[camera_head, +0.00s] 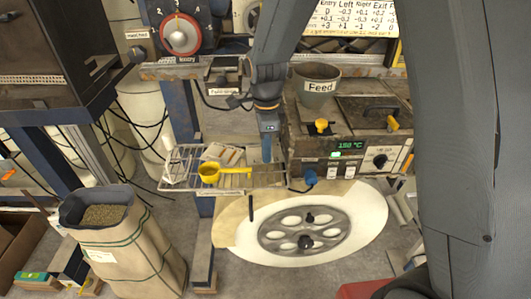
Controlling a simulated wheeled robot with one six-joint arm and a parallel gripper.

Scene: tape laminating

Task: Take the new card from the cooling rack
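The wire cooling rack (174,178) is left of centre, beside the heated machine. Small flat tan pieces (222,154) lie on it towards the back; they may be cards, but I cannot tell which is the new one. A yellow scoop-like cup (209,173) sits on the rack in front of them, its handle pointing right. My gripper (267,155) hangs downward at the rack's right end, between the rack and the machine. Its fingertips are small and partly merge with what is behind, so I cannot see whether it is open or holds anything.
The machine (350,168) with a lit green display is right of my gripper. A grey Feed bucket (317,90) stands on top of it. A large pale disc with a spoked wheel (330,222) lies below. An open sack of pellets (130,240) stands at lower left.

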